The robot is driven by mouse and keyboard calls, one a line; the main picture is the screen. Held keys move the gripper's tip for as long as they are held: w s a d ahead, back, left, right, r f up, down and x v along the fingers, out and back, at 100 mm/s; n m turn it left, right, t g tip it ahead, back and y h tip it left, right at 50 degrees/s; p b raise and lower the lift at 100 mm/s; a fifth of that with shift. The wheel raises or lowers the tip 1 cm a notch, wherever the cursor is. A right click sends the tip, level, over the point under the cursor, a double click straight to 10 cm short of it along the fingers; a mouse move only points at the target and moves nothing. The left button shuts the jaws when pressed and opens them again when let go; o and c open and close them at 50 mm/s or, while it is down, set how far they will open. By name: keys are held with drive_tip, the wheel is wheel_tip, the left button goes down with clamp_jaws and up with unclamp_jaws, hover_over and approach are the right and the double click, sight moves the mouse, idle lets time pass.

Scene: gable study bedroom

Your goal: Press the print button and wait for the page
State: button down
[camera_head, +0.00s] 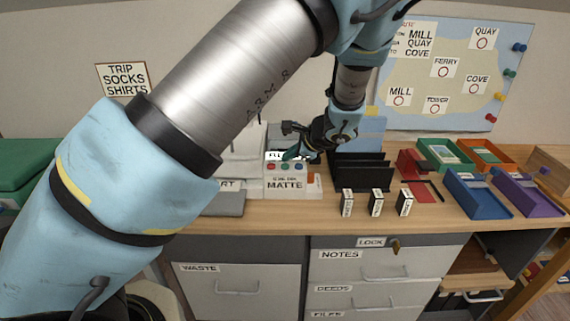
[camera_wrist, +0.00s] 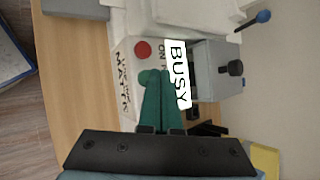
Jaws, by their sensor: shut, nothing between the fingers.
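The white control box (camera_head: 285,185) stands on the desk, with a front label whose last word reads "MATTE". A red button (camera_head: 271,167) and a blue button (camera_head: 299,167) show on its top face; the red button (camera_wrist: 143,50) also shows in the wrist view. A white display (camera_wrist: 179,74) reads "BUSY" there. My gripper (camera_wrist: 152,77) has green fingers, closed together and empty, with the tips over the box top beside the red button. In the head view my gripper (camera_head: 290,155) is just above the box. The fingers cover the spot under them, so contact cannot be told.
A grey unit with a black knob (camera_wrist: 235,68) stands beside the display. A black file rack (camera_head: 360,172), several small labelled boxes (camera_head: 376,203) and coloured trays (camera_head: 478,195) stand to the right. A grey tray (camera_head: 228,205) lies left of the box. The front desk strip (camera_head: 300,215) is clear.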

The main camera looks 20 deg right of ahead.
sight(288, 166)
drive_tip(key=shift+r, duration=0.25)
drive_tip(key=shift+r+p, duration=1.8)
drive_tip(key=shift+r, duration=0.7)
drive_tip(key=w+a+n+g, duration=0.25)
drive_tip(key=a+n, duration=0.25)
drive_tip(key=a, duration=0.7)
drive_tip(key=s+a+r+n+g+h, duration=0.1)
drive_tip(key=s+a+n, duration=0.3)
drive_tip(key=a, duration=0.4)
drive_tip(key=s+a+r+n+g+h, duration=0.1)
drive_tip(key=s+a+r+n+g, duration=0.1)
drive_tip(key=a+n, duration=0.5)
drive_tip(key=s+a+r+n+g, duration=0.1)
drive_tip(key=s+a+r+n, duration=0.2)
drive_tip(key=s+a+n, duration=0.3)
drive_tip(key=a, duration=0.4)
drive_tip(key=shift+s+a+r+g+h, duration=0.15)
drive_tip(key=shift+s+r+g+h, duration=0.05)
drive_tip(key=shift+r+g+h, duration=0.2)
